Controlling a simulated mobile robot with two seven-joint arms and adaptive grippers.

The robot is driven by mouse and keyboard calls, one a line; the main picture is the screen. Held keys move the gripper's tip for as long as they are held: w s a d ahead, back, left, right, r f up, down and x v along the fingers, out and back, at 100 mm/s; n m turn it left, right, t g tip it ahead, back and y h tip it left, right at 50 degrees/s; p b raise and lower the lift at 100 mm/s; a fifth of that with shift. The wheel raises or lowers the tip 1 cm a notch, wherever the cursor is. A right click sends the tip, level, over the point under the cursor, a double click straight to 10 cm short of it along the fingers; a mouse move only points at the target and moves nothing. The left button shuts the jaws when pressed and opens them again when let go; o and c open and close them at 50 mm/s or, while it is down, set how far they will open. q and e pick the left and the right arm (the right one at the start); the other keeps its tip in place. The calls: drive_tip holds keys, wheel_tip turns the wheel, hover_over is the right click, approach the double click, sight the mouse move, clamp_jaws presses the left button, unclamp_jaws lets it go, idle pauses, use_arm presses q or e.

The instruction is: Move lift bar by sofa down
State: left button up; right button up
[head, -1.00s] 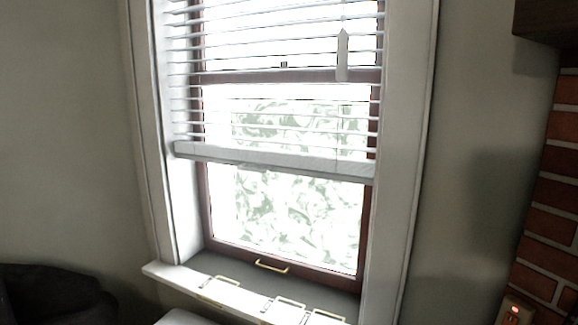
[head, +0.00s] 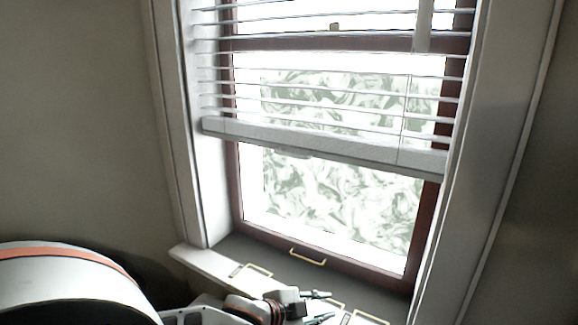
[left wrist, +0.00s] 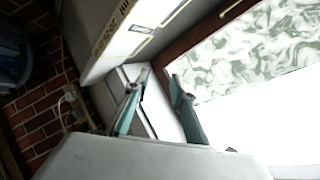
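The white blind's bottom rail (head: 325,147) hangs slightly tilted across the window in the head view, with a small pale tab under it. A brass handle (head: 307,256) sits on the lower red-brown sash; a brass piece also shows at the top of the left wrist view (left wrist: 230,8). I cannot tell which of these is the lift bar. My left gripper (head: 318,306) is low in front of the sill, below the rail and the brass handle, touching neither. In the left wrist view its two teal fingers (left wrist: 156,76) are apart with nothing between them. My right gripper is not in view.
The white sill (head: 208,262) carries several thin gold-edged frames. The window casing (head: 490,150) rises on the right. Brick wall (left wrist: 40,95) shows in the left wrist view.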

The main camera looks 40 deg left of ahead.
use_arm(q)
drive_tip(key=w+a+r+m, duration=0.2)
drive_tip(key=w+a+r, duration=0.2)
drive_tip(key=r, duration=0.5)
drive_tip(key=m+t+y+p, duration=0.2)
drive_tip(key=t+y, duration=0.1)
drive_tip(key=y, duration=0.4)
approach(291, 156)
drive_tip(key=w, duration=0.3)
drive_tip(key=shift+a+f+p+x, duration=0.1)
drive_tip(key=shift+a+p+x, duration=0.2)
drive_tip(key=shift+x, duration=1.65)
drive_tip(key=shift+a+f+p+x, duration=0.1)
drive_tip(key=shift+p+x, duration=0.25)
drive_tip(key=shift+x, duration=1.65)
drive_tip(key=shift+s, duration=0.2)
clamp_jaws()
